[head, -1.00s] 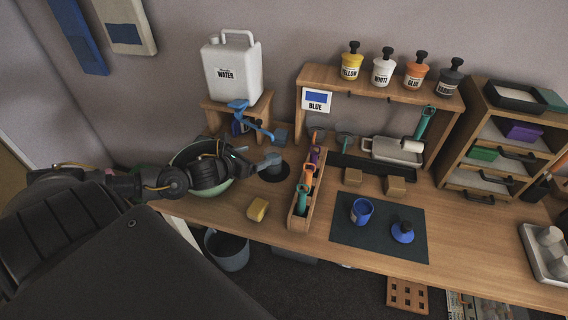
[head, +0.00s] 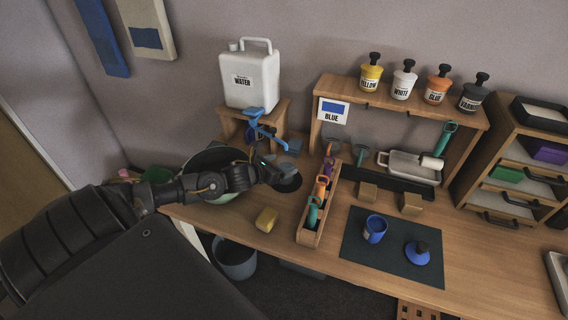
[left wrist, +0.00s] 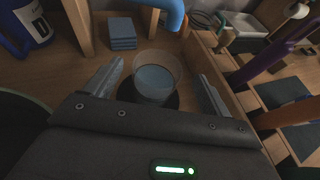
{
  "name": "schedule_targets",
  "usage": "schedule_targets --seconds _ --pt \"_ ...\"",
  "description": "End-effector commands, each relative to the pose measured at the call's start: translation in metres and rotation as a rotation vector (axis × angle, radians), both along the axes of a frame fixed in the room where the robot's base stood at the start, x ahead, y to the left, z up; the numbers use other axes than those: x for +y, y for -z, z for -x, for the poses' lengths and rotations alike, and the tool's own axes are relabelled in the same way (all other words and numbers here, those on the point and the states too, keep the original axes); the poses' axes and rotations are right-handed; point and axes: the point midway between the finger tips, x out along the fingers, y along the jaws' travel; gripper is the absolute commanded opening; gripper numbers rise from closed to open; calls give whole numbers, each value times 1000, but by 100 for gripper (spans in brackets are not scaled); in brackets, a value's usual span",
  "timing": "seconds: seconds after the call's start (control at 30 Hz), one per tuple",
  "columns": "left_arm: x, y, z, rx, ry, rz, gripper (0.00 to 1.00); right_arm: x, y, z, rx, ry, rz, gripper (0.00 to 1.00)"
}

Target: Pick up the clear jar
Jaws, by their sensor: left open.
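The clear jar (left wrist: 156,78) stands upright on a dark round pad in the left wrist view, with bluish-grey content inside. My left gripper (head: 281,167) is open, its fingers spread to either side of the jar in the left wrist view. I cannot tell whether either finger touches it; a gap shows on both sides. In the head view the jar is mostly hidden by my gripper, and part of the dark pad (head: 290,184) shows. My right gripper is not in view.
A white water jug (head: 250,80) stands on a wooden stand, its blue tap (head: 256,116) close above my gripper. A wooden tool holder (head: 308,238) stands to the right.

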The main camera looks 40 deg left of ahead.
Motion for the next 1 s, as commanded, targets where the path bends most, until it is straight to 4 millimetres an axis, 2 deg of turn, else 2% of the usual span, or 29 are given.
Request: schedule_targets --seconds 0.17,0.4,0.73,1.0 --pt "0 3 -14 -1 -4 4 83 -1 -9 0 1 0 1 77" --pt "1 17 -41 -1 -4 3 83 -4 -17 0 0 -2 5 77" --pt "0 21 -47 0 0 1 83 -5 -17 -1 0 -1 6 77" --pt "0 21 -46 0 -1 1 47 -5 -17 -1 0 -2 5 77"
